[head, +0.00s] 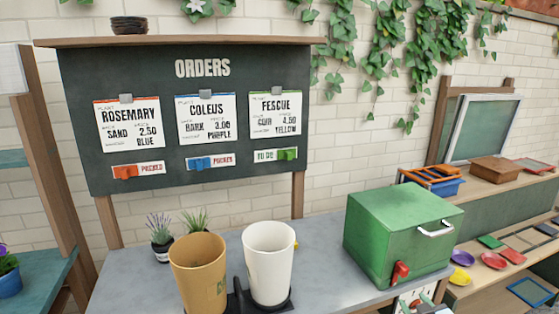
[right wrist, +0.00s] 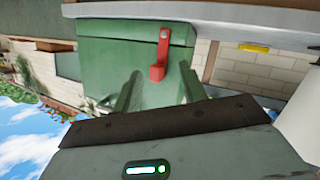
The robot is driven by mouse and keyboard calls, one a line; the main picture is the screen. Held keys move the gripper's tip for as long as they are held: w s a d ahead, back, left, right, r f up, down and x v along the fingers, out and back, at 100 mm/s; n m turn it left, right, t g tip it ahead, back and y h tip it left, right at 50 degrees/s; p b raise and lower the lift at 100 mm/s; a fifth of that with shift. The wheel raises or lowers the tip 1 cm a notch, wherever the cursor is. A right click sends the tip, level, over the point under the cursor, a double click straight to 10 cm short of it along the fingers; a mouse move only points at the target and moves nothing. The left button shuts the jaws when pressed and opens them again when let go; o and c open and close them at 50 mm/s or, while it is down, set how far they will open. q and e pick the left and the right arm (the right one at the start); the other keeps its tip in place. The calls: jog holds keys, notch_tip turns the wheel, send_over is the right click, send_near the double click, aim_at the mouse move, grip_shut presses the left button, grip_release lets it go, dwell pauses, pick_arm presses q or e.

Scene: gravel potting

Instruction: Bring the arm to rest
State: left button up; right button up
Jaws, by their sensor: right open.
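My right gripper (right wrist: 160,70) is open, and its two fingers show in the right wrist view in front of a green box (right wrist: 110,45). The box's red lever (right wrist: 161,55) appears between the fingers, and nothing shows held; I cannot tell whether the fingers touch it. In the head view the green box (head: 390,230) stands at the right end of the grey bench, with the red lever (head: 400,271) low on its front. My left gripper is not in view.
A tan pot (head: 198,270) and a white pot (head: 268,262) stand on the grey bench (head: 325,245), with small plants behind. An orders board (head: 180,110) rises at the back. Shelves at right hold colored dishes (head: 493,260) and a blue-orange tray (head: 433,180).

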jog(key=s+a+f+g+y, duration=0.1)
jog(key=s+a+f, duration=0.1)
jog(key=s+f, duration=0.25)
jog(key=s+a+f+g, duration=0.1)
jog(key=s+a+f, duration=0.2)
jog(key=s+f, duration=0.15)
jog(key=s+a+f+g, duration=0.1)
jog(key=s+a+f, duration=0.1)
jog(key=s, duration=0.8)
jog(key=s+a+f+g+y, duration=0.1)
jog(key=s+a+f, duration=0.2)
jog(key=s, duration=0.8)
jog(key=s+a+f+m+g+y, duration=0.1)
jog(key=s+a, duration=0.4)
jog(key=s, duration=0.5)
jog(key=shift+s+a+f+g, duration=0.15)
jog(key=shift+s+f+g, duration=0.2)
jog(key=shift+f, duration=0.45)
